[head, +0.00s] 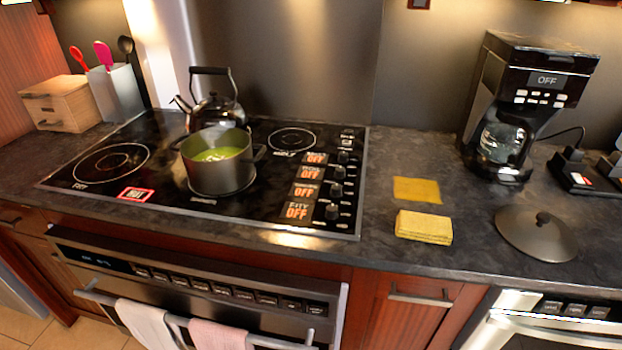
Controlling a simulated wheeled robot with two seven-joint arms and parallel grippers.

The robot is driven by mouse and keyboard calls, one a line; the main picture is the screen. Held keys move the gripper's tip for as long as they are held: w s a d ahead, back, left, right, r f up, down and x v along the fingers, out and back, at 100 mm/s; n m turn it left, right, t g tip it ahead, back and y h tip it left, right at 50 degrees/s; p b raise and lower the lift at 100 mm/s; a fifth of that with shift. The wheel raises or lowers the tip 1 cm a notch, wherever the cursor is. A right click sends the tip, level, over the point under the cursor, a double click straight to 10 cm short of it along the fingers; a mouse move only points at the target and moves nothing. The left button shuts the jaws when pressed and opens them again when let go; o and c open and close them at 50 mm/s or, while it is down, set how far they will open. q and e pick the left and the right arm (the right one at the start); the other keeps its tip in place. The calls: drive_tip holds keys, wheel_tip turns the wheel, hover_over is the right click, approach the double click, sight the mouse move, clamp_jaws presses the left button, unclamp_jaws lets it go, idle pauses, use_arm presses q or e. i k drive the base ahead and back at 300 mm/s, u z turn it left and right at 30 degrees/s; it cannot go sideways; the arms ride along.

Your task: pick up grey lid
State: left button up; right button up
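The grey lid (522,236) is round with a small dark knob on top. It lies flat, knob up, on the dark counter at the right, in front of the coffee maker and to the right of a yellow sponge. Nothing covers it. A grey pot (222,176) with green contents stands uncovered on the cooktop. Neither of my grippers shows in the head view.
The yellow sponge (423,227) and a flat yellow cloth (417,190) lie left of the lid. The coffee maker (525,105) stands behind it. A black kettle (211,106) stands behind the pot. The counter (470,255) between sponge and lid is clear.

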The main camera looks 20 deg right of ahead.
sight(538, 233)
drive_tip(key=z, duration=1.3)
drive_tip(key=k, duration=0.15)
drive_tip(key=z, duration=0.75)
